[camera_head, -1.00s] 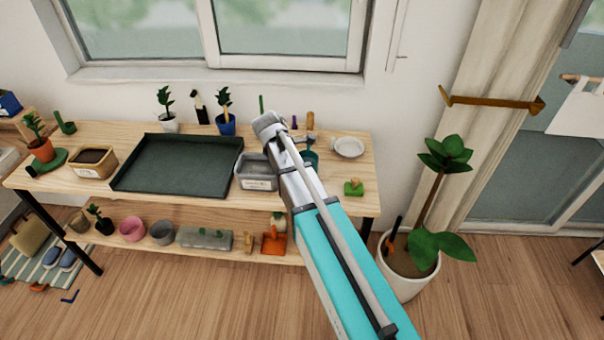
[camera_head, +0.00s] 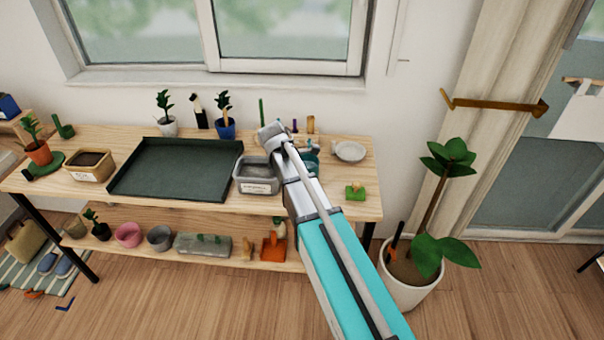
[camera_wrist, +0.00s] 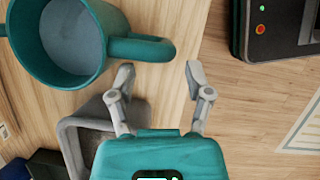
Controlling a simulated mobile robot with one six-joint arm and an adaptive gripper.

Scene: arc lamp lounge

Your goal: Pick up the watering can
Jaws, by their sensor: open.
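The teal watering can (camera_wrist: 110,60) is at the upper left in the wrist view, with its open top and grey-blue inside showing. Its short, rounded teal arm (camera_wrist: 145,48) sticks out to the right. My gripper (camera_wrist: 159,68) is open and empty, with its two grey fingers apart. The end of that arm is just ahead of the fingertips, around the gap between them; I cannot tell the depth. In the head view a small part of the watering can (camera_head: 313,160) shows on the bench, mostly hidden behind my arm, and the fingers are hidden.
A grey bin (camera_head: 257,190) stands left of my arm; it also shows in the wrist view (camera_wrist: 72,135). A dark tray (camera_head: 175,170) lies farther left on the wooden bench (camera_head: 335,200). A pale dish (camera_head: 349,151) and a green block (camera_head: 355,192) are to the right.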

